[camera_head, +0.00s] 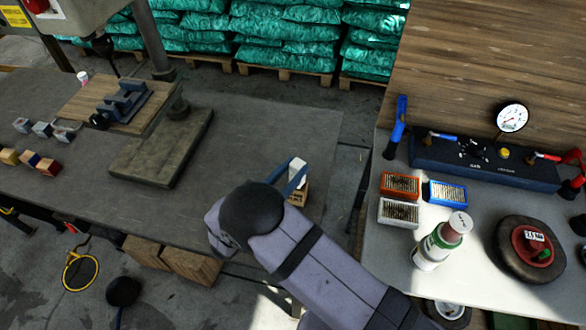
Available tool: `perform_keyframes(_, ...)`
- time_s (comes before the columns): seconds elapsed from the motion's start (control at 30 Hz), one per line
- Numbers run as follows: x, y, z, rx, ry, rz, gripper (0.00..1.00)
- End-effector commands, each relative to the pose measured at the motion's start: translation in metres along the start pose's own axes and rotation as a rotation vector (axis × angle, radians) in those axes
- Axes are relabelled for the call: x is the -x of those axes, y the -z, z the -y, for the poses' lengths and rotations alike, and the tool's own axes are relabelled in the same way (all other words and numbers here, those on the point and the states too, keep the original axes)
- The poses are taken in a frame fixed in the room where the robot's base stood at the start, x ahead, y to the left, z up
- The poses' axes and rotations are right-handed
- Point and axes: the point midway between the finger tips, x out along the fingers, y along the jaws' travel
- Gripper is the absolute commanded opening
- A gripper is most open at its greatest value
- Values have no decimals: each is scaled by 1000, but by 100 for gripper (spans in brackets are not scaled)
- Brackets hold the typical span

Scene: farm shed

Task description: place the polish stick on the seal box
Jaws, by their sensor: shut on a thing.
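My gripper (291,178) has blue fingers and is over the right part of the grey workbench. It is shut on a small white block, which I take to be the polish stick (298,167). A small brown cardboard box, which I take to be the seal box (299,196), shows just below the fingers. My own arm hides part of the box. I cannot tell whether the stick touches the box or is held above it.
The grey workbench (240,140) has a drill press base (160,147), a vise (125,100) and several small blocks (28,159) at left. A second table at right holds a gauge panel (480,160), small bit boxes (447,193), a bottle (437,246) and a round disc (512,265).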

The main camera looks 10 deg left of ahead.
Motion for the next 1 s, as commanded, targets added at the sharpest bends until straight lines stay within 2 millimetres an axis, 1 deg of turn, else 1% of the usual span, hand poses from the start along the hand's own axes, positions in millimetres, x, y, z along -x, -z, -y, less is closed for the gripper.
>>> perform_keyframes(0.27,0,-1,0,-1,0,-1,2)
perform_keyframes(0.4,0,-4,0,-1,0,-1,2)
perform_keyframes(0.43,0,-5,0,0,0,0,30)
perform_keyframes(0.47,0,-4,0,-1,0,0,37)
perform_keyframes(0.5,0,-4,0,0,0,0,46)
perform_keyframes(0.8,0,-3,0,0,0,0,46)
perform_keyframes(0.93,0,2,0,-1,0,0,46)
perform_keyframes(1.0,7,-2,1,-1,2,0,46)
